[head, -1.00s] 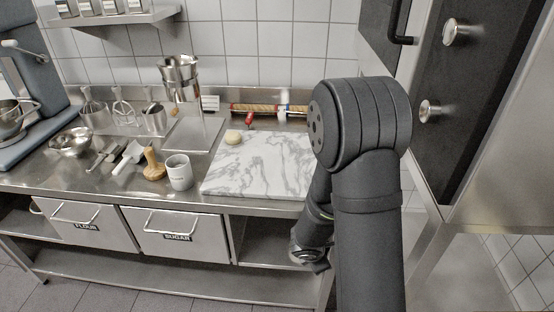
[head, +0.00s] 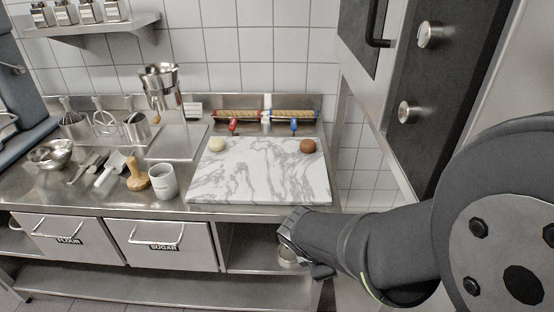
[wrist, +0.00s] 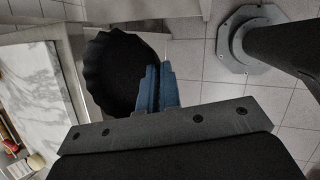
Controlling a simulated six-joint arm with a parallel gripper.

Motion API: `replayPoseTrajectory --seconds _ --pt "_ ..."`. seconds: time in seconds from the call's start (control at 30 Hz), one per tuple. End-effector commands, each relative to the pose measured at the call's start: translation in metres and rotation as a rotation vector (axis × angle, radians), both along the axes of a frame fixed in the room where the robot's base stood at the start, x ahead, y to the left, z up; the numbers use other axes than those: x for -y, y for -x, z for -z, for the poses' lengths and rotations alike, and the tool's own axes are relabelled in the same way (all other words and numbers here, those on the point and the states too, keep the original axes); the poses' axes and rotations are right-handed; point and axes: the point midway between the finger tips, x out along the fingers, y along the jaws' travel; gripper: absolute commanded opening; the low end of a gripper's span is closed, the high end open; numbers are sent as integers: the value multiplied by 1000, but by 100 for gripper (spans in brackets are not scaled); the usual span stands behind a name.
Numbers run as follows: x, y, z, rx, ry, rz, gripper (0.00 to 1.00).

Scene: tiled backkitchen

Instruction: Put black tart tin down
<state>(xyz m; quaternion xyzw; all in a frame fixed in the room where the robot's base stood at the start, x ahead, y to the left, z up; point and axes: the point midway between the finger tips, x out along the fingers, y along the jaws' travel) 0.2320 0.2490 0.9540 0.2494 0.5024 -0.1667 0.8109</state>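The black tart tin (wrist: 112,72) is a dark round dish with a fluted rim, seen in the wrist view. My gripper (wrist: 160,68) has its blue fingers close together at the tin's right rim and appears to pinch it. The exact contact is hard to see, dark on dark. The tin hangs beside the steel bench's edge, with floor tiles below to the right. In the head view my arm reaches in from the right to the bench's front right corner; the tin and fingertips cannot be made out there.
A marble board (head: 262,172) on the bench carries a pale ball (head: 217,145) and a brown ball (head: 308,146) at its back; its middle is clear. A white mug (head: 163,180) stands left of the board. Drawers (head: 165,245) sit below.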

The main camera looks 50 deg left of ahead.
Motion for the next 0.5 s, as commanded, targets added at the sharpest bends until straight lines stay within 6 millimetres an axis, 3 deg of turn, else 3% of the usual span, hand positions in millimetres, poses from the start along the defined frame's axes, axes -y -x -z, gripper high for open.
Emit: replayPoseTrajectory --seconds 0.27,0.5 --pt "-16 -19 -7 0 2 412 0" --pt "-47 -56 -23 -1 -1 914 0"
